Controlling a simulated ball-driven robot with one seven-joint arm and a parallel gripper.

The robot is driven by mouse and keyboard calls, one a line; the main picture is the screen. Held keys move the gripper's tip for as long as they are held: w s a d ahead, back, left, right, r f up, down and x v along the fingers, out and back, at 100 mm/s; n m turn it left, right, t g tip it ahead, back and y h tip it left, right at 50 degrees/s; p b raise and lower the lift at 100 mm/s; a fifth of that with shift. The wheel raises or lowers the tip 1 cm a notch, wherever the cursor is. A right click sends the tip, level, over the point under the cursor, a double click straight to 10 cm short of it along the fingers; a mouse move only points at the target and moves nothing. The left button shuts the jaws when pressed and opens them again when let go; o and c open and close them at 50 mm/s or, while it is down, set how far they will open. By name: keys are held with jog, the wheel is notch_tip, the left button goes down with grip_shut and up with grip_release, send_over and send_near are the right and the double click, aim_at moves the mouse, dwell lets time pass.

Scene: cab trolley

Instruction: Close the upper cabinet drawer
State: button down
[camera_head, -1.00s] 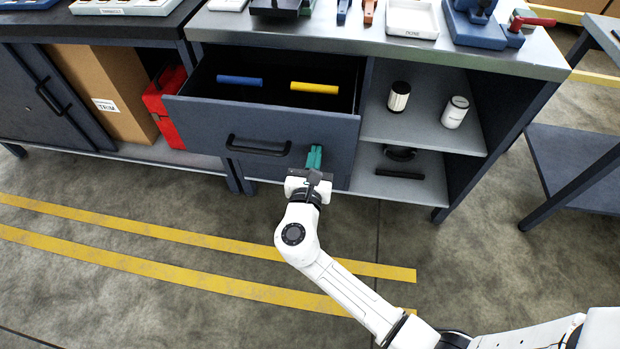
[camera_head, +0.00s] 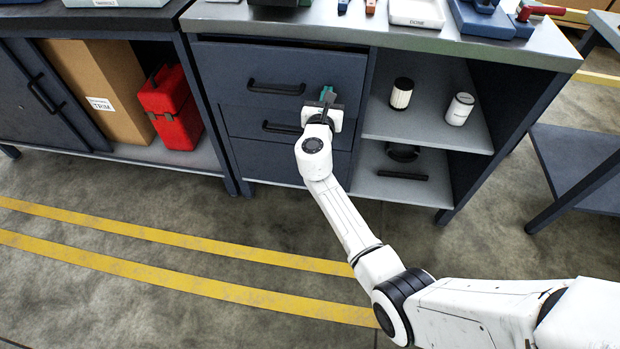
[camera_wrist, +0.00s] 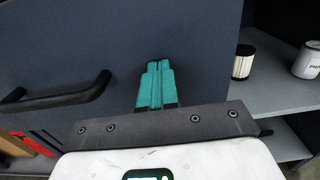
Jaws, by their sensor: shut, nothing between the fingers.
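The upper drawer (camera_head: 235,75) of the dark blue cabinet is nearly flush with the cabinet front, and its inside is hidden apart from a thin dark gap along its top edge. Its black bar handle (camera_head: 276,89) also shows in the wrist view (camera_wrist: 62,98), left of my gripper. My gripper (camera_head: 327,91) has its green fingers together and empty. In the wrist view the fingertips (camera_wrist: 159,66) point at the drawer front, to the right of the handle, and seem to touch it; exact contact is hard to tell.
A second drawer with a handle (camera_head: 282,128) is below. Open shelves to the right hold a black-and-white cylinder (camera_head: 401,93), a white can (camera_head: 459,109) and dark parts. A red toolbox (camera_head: 172,108) and a cardboard box (camera_head: 100,85) stand left. The floor in front is clear.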

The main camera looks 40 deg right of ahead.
aim_at(330, 83)
jog(key=b+x, duration=0.2)
jog(key=x, duration=0.3)
jog(key=shift+d+f, duration=0.1)
jog(key=shift+w+d, duration=0.1)
jog(key=shift+w, duration=0.15)
jog(key=shift+r, duration=0.3)
jog(key=shift+s+f, duration=0.1)
jog(key=shift+s, duration=0.1)
jog(key=p+v, duration=0.3)
jog(key=v, duration=1.1)
jog(key=shift+f, duration=0.15)
